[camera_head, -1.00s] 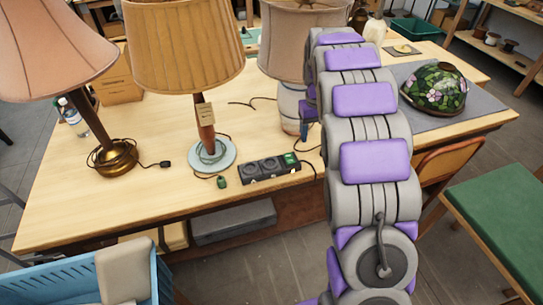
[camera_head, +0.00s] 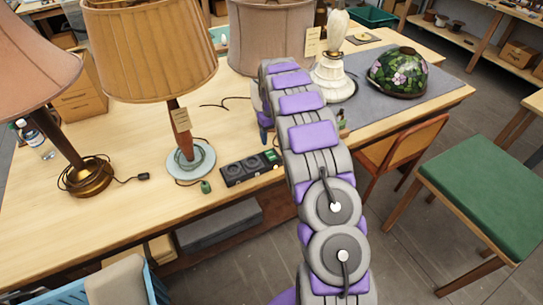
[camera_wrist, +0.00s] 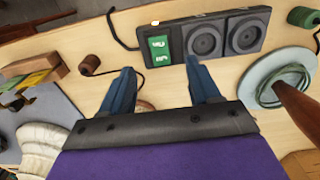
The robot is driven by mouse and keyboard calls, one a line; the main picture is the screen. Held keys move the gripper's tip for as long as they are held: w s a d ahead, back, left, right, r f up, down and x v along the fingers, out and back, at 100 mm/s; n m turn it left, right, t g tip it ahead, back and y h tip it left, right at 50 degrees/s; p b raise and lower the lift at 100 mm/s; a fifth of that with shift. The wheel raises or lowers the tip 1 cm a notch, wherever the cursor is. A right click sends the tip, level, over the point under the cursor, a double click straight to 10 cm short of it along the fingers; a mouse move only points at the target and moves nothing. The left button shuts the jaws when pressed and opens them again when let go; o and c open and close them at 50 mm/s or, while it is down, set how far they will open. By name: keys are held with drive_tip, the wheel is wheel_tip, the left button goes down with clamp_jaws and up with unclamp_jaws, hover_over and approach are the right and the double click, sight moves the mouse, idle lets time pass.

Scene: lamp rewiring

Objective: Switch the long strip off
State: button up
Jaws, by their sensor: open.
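A dark power strip (camera_head: 248,170) with two round sockets and a green switch (camera_head: 271,156) at its right end lies near the front edge of the wooden table. In the wrist view the strip (camera_wrist: 226,38) lies beyond my fingertips, its green rocker switch (camera_wrist: 160,50) at the left end. My gripper (camera_wrist: 160,80) is open and empty; its two blue fingers point toward the switch end and appear apart from it. I cannot tell the rocker's position. In the head view my arm hides most of the gripper.
A white lamp base (camera_head: 333,78) and a stained-glass shade (camera_head: 398,72) are at right. A brown spool (camera_wrist: 89,65) lies near my fingers.

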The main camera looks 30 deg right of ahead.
sight(273, 159)
drive_tip(key=f, duration=0.6)
drive_tip(key=f+b, duration=0.1)
drive_tip(key=f, duration=0.2)
drive_tip(key=shift+d+f, duration=0.2)
drive_tip(key=shift+d, duration=0.15)
drive_tip(key=shift+a+f, duration=0.15)
drive_tip(key=shift+f, duration=0.45)
